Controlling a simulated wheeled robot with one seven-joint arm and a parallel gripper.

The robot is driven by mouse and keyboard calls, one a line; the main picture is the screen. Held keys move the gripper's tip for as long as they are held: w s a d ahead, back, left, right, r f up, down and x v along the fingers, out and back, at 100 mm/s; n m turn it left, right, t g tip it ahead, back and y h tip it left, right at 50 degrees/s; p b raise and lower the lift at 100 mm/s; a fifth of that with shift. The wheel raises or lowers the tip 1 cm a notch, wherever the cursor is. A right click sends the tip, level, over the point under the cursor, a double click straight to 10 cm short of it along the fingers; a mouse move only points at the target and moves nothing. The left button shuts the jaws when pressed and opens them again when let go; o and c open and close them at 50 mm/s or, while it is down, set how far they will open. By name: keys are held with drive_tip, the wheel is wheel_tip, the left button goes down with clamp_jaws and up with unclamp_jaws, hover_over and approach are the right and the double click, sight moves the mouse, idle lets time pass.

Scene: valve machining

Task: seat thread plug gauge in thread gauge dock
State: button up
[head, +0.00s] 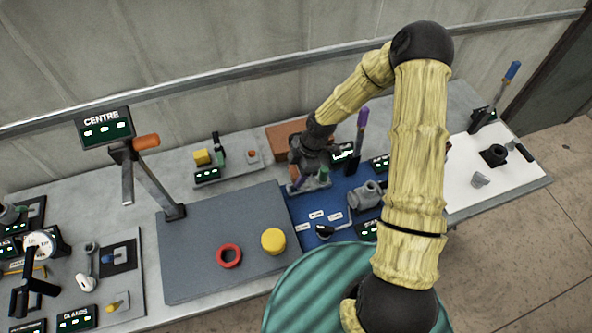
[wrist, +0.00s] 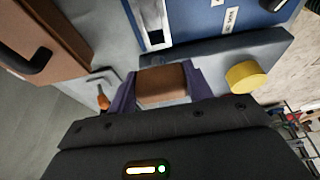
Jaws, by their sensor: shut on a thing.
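My gripper (wrist: 162,92), with purple fingers, is shut on a brown block-like piece (wrist: 162,84), which I take for the thread plug gauge; only one face of it shows. In the head view my gripper (head: 308,178) is low, at the back left corner of the blue mat, over a small grey plate with a small green part (head: 324,173). The gripper hides much of this plate. I cannot tell whether it is the thread gauge dock, or whether the gauge touches it. A grey slotted fixture (wrist: 152,22) shows ahead of the fingers in the wrist view.
A brown box (head: 287,137) stands just behind my gripper. A purple-handled lever (head: 362,120) rises to its right, near a small display (head: 343,153). A grey mat (head: 200,250) at left carries a red ring (head: 229,256) and a yellow cylinder (head: 273,241); its left part is clear.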

drive_tip(key=shift+w+a+f+b, duration=0.1)
drive_tip(key=shift+f+b, duration=0.35)
drive_tip(key=shift+f, duration=0.45)
drive_tip(key=shift+f+b, duration=0.5)
drive_tip(key=shift+f, duration=0.6)
drive_tip(key=shift+s, duration=0.2)
drive_tip(key=shift+w, duration=0.1)
drive_tip(key=shift+f+b, duration=1.2)
drive_tip(key=shift+f, duration=0.15)
drive_tip(key=o, duration=1.1)
